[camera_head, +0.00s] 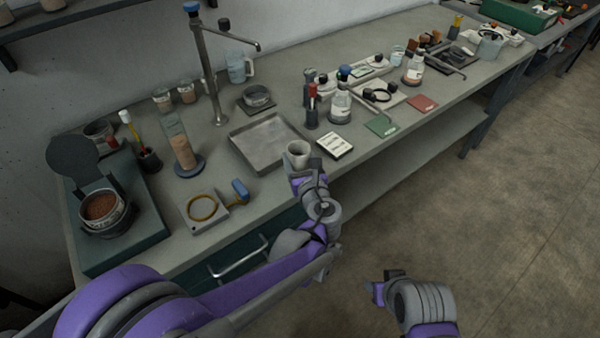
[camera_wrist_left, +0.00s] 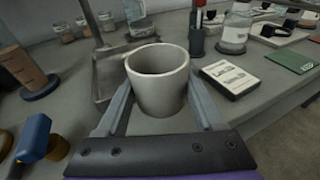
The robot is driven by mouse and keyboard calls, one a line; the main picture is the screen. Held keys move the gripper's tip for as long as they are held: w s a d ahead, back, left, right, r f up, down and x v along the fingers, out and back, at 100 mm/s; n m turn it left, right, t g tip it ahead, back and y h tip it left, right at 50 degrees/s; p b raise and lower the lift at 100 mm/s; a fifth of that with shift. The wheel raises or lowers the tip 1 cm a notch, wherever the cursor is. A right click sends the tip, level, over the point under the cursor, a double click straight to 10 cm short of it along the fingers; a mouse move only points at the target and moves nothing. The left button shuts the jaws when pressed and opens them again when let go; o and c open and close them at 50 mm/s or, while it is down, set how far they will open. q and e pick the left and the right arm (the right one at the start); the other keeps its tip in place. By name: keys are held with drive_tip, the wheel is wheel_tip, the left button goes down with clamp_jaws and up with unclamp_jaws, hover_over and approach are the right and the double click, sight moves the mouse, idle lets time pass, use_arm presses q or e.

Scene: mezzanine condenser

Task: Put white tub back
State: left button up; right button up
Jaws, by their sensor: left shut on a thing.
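The white tub (camera_head: 298,153) is a small, pale, open-topped cup at the bench's front edge, just right of the grey square tray (camera_head: 262,165). My left gripper (camera_head: 300,167) is shut on it from the front, and the tub is upright. In the left wrist view the tub (camera_wrist_left: 158,92) stands between the two fingers (camera_wrist_left: 160,105), and its inside looks empty. Whether its base touches the bench is hidden. My right gripper (camera_head: 382,285) is over the floor, away from the bench; its jaws are too unclear to read.
A small white labelled box (camera_head: 335,145) lies right of the tub, with a red-topped marker-like bottle (camera_head: 312,108) and a glass flask (camera_head: 341,105) behind. A tall tap-like stand (camera_head: 207,70) rises behind the tray. A blue-handled tool (camera_head: 240,190) lies left, near the front edge.

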use_arm(q)
drive_tip(key=shift+f, duration=2.8)
drive_tip(key=shift+b, duration=0.3)
drive_tip(key=shift+f, duration=0.2)
drive_tip(key=o, duration=1.4)
drive_tip(key=shift+r, duration=0.15)
drive_tip(key=shift+s+r, duration=0.1)
drive_tip(key=shift+r, duration=0.05)
drive_tip(key=v, duration=1.1)
drive_tip(key=shift+s+d+r+b, duration=0.1)
drive_tip(key=shift+s+b, duration=0.25)
drive_tip(key=shift+s, duration=0.05)
